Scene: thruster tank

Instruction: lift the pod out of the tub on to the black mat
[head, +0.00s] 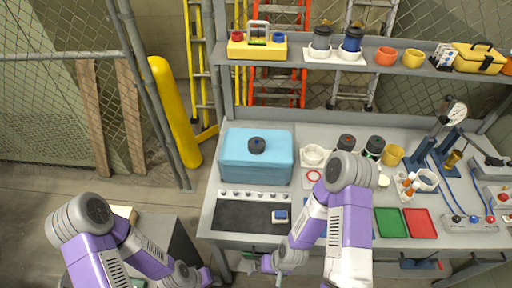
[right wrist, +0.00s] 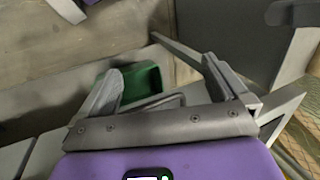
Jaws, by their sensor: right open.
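The blue tub (head: 230,172) stands at the left of the bench. My right gripper (head: 266,265) is below the bench's front edge, away from the tub. In the right wrist view its fingers (right wrist: 165,85) are apart with nothing between them. My left gripper (head: 206,279) is low at the bottom edge, its jaws unclear.
A row of white knobs (head: 255,194) lies between tub and mat. A shelf (head: 330,62) with cups and a yellow box (head: 257,48) runs above the bench. Green (head: 393,222) and red (head: 421,223) mats lie to the right. A green bin (right wrist: 140,82) shows beyond my right fingers.

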